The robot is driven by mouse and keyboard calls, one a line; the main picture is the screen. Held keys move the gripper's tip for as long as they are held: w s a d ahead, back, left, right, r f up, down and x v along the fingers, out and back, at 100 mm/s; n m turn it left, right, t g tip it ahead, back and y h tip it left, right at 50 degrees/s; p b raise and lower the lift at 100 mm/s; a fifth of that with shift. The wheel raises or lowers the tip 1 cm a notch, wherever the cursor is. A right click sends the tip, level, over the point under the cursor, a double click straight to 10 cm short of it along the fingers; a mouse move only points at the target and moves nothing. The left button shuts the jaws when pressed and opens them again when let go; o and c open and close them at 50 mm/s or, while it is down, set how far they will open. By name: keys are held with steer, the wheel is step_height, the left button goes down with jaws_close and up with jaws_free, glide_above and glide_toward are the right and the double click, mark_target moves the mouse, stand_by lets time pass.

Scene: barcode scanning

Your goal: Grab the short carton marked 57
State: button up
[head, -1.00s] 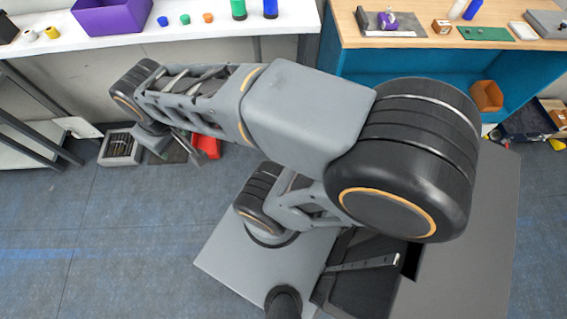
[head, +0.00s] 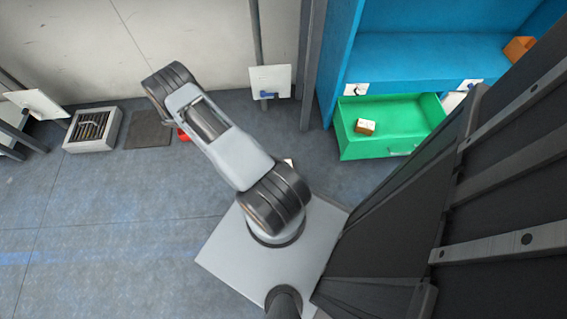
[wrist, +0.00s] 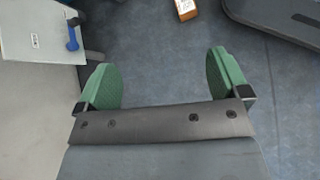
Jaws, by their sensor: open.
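In the wrist view a small brown carton with a white printed label (wrist: 186,8) lies on the floor at the top edge, partly cut off. Its number cannot be read. My gripper (wrist: 164,80) is open, its two green pads wide apart with only floor between them. The carton is beyond the fingertips, not touched. In the head view a small white-topped patch (head: 288,162) shows beside my arm, perhaps this carton, mostly hidden. Another brown carton with a white top (head: 365,127) sits in the green drawer (head: 400,147); its mark is unreadable. My gripper is hidden in the head view.
The open drawer juts from the blue cabinet (head: 430,50). A white panel with a blue handle (head: 270,82) stands near the wall and also shows in the wrist view (wrist: 40,40). A grey vented box (head: 93,130) and a dark mat (head: 149,128) lie left. Floor at left is clear.

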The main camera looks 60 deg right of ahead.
steer(key=s+d+f+n+g+h+b, duration=0.15)
steer(key=s+f+b, duration=0.3)
steer(key=f, duration=0.85)
steer(key=s+d+f+n+g+h+b, duration=0.1)
steer(key=s+d+f+b, duration=0.15)
steer(key=s+f, duration=0.75)
steer(key=shift+n, duration=0.25)
steer(key=d+f, duration=0.1)
steer(key=f, duration=0.1)
steer(key=s+d+f+b, duration=0.1)
steer(key=f, duration=0.2)
steer(key=d+f, duration=0.1)
steer(key=f, duration=0.1)
steer(key=shift+s+d+f+b, duration=0.25)
steer(key=shift+d+f+b, duration=0.1)
steer(key=shift+b+x, duration=0.9)
steer(key=shift+x, duration=2.4)
steer(key=c, duration=1.2)
